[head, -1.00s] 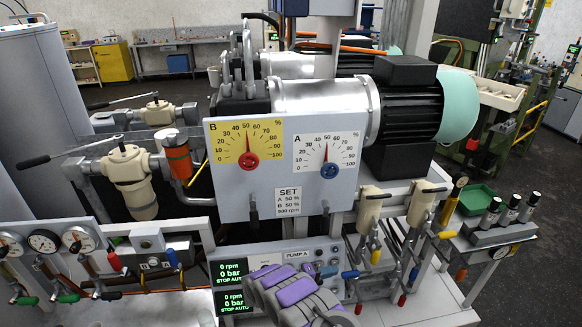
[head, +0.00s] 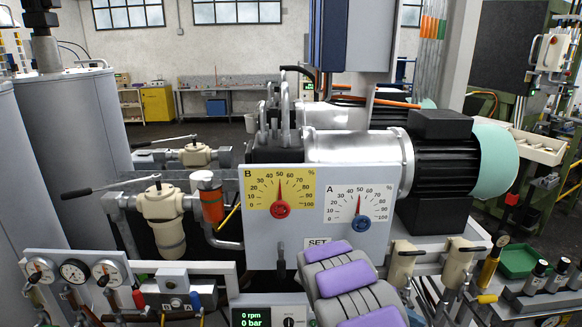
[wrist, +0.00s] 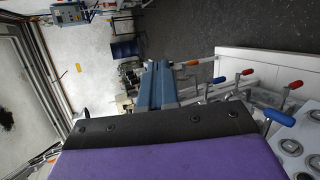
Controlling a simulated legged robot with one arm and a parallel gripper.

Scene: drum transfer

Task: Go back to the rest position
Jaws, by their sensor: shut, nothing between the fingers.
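My gripper (wrist: 160,135) fills the lower middle of the wrist view as a black edge with screws and a purple surface behind it. It is shut and holds nothing. In the head view my arm shows as grey and purple padded segments (head: 350,285) at the bottom centre. It stands in front of the lower part of the dial panel (head: 312,180), covering part of the SET label and the pump controls. The yellow dial B (head: 280,195) and the white dial A (head: 358,206) are both clear of it.
A motor (head: 440,165) with a pale green end stands behind the panel. A cream filter (head: 162,215) and gauges (head: 75,270) are at left. A green tray (head: 520,260) and several black-capped valves (head: 545,275) are at right. Open floor lies behind, toward a workbench (head: 215,100).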

